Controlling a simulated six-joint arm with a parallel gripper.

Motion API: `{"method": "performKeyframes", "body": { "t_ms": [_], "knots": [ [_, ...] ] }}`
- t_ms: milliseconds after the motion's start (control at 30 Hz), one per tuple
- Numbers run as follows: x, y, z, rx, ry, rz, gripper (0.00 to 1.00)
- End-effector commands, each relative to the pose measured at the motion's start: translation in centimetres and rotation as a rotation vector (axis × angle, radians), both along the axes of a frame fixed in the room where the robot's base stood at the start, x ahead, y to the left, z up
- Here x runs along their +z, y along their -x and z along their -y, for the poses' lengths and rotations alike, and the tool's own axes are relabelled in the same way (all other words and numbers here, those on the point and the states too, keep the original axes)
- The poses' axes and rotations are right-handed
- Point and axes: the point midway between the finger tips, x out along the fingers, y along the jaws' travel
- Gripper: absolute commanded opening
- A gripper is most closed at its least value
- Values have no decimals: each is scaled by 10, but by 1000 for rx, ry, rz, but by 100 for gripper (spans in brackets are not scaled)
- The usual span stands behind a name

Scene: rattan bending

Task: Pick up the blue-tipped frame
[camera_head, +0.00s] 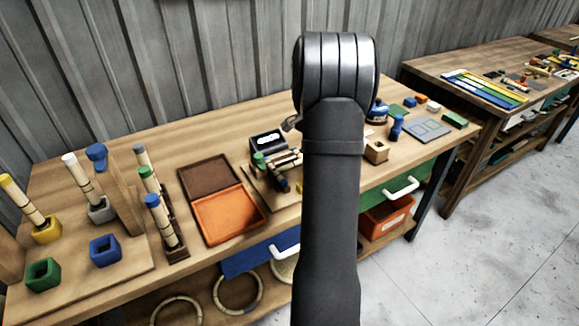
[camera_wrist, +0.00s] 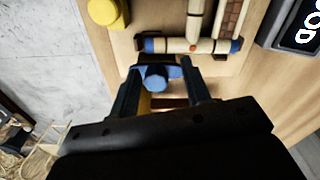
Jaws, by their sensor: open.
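A pale rattan frame (camera_wrist: 205,46) with a blue tip at its left end lies on the wooden bench in the wrist view. It has a long bar across and a piece running up from it. In the head view, part of a rattan piece (camera_head: 285,160) shows beside my arm, and my arm hides the rest. My gripper (camera_wrist: 162,72) is open in the wrist view, its two dark fingers just below the frame's bar and apart from it. A blue knob-like part (camera_wrist: 155,78) shows between the fingers. My gripper is hidden in the head view.
A dark box with white lettering (camera_wrist: 296,25) stands right of the frame. A yellow block (camera_wrist: 104,12) is at the upper left. An orange tray (camera_head: 228,213) and brown tray (camera_head: 208,175) lie left of my arm. Colour-tipped rods stand in holders further left.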

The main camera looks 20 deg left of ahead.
Motion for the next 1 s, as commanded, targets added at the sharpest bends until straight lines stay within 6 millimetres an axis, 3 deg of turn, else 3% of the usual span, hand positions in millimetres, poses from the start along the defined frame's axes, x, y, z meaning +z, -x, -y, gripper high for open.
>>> {"method": "performKeyframes", "body": {
  "t_ms": [267, 567, 1000],
  "knots": [
    [19, 13, -29, 552, 69, -5, 44],
    [45, 28, -64, 1305, 189, -53, 44],
    [84, 54, -113, 2379, 385, -249, 44]
  ]
}}
